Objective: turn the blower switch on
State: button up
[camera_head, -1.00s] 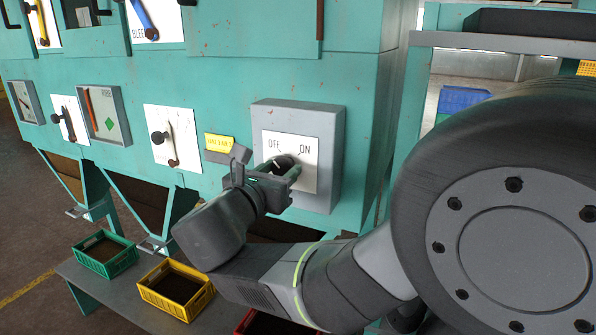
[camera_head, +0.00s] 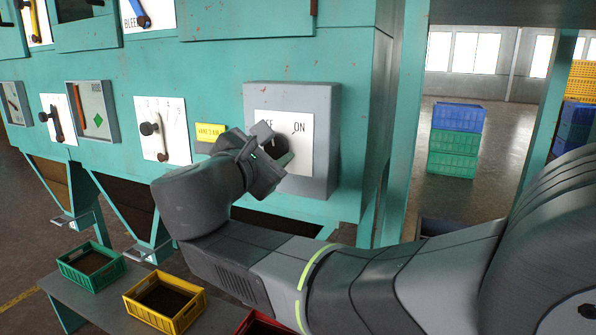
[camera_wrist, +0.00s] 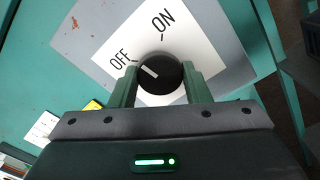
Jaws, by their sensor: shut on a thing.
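The blower switch is a round black knob (camera_wrist: 163,82) on a white plate (camera_wrist: 205,50) marked OFF and ON. Its white pointer line aims at the OFF mark in the wrist view. The plate sits on a grey box (camera_head: 328,135) on the teal machine in the head view. My gripper (camera_wrist: 159,88) is shut on the knob, one green finger on each side. In the head view my gripper (camera_head: 277,148) is at the plate, tilted, and covers most of the knob and part of the OFF label.
A yellow label (camera_head: 210,133) and a lever panel (camera_head: 163,130) are left of the box. Green (camera_head: 91,266) and yellow (camera_head: 166,299) crates stand on a low bench below. Stacked crates (camera_head: 455,140) stand on the floor beyond the machine at right.

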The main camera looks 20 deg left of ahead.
jog(key=m+b, duration=0.4)
jog(key=b, duration=0.1)
jog(key=m+b, duration=0.2)
jog(key=b, duration=0.1)
jog(key=shift+f+m, duration=0.3)
jog(key=shift+f, duration=0.05)
jog(key=m+b, duration=0.4)
jog(key=shift+r, duration=0.2)
jog(key=shift+r+b, duration=0.1)
jog(key=shift+b, duration=0.25)
jog(key=o, duration=1)
jog(key=shift+c, duration=0.2)
jog(key=shift+s, duration=0.1)
jog(key=s+a, duration=0.1)
jog(key=s, duration=1.2)
jog(key=shift+s, duration=0.3)
jog(key=shift+w, duration=0.1)
